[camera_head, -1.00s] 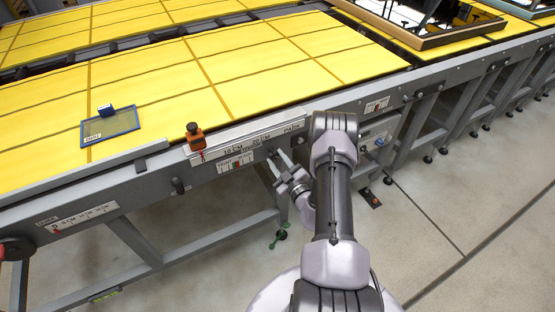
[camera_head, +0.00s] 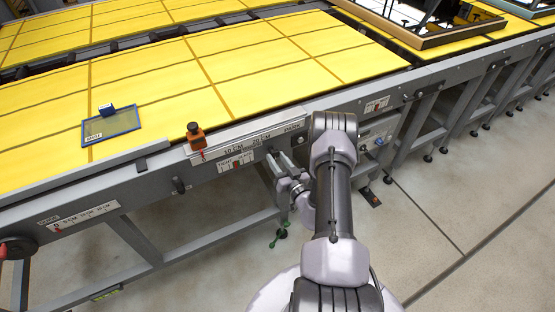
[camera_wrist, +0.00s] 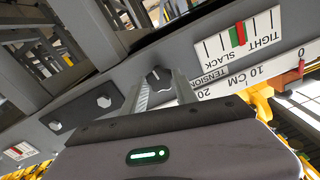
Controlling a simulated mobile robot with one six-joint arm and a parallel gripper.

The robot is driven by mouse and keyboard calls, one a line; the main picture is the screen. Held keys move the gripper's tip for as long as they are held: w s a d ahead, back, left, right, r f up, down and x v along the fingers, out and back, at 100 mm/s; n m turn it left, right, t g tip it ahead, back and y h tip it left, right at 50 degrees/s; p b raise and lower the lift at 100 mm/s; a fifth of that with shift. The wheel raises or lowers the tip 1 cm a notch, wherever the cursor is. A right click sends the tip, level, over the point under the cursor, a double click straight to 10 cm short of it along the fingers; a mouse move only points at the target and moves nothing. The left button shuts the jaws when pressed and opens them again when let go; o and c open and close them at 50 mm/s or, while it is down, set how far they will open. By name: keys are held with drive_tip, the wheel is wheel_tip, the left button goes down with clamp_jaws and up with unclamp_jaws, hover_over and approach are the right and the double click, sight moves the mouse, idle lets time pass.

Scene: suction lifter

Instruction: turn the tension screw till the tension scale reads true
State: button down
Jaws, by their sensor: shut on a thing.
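The tension screw is a dark round knob (camera_wrist: 158,78) with a pale pointer mark, on the grey rail. My gripper (camera_wrist: 161,88) is shut on it, one finger on each side; in the head view my gripper (camera_head: 275,163) is at the rail's front face, where my wrist partly hides the knob. The tension scale (camera_wrist: 265,28) is a white plate with black ticks, marked TIGHT and SLACK, beside the knob. Its red pointer lies against the green band, towards the TIGHT side, seemingly partly overlapping it. The scale also shows small in the head view (camera_head: 225,166).
A ruler strip (camera_head: 262,137) with an orange stop block (camera_head: 195,138) runs along the rail above the scale. A blue-framed pane (camera_head: 110,126) lies on the yellow table (camera_head: 150,75). Two bolt heads (camera_wrist: 104,101) sit on a dark plate beside the knob.

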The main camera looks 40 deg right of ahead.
drive_tip(key=shift+m, duration=0.5)
drive_tip(key=c, duration=1)
unclamp_jaws()
drive_tip(key=shift+o, duration=0.2)
drive_tip(key=p+v, duration=0.3)
drive_tip(key=v, duration=1.4)
drive_tip(key=shift+s, duration=0.25)
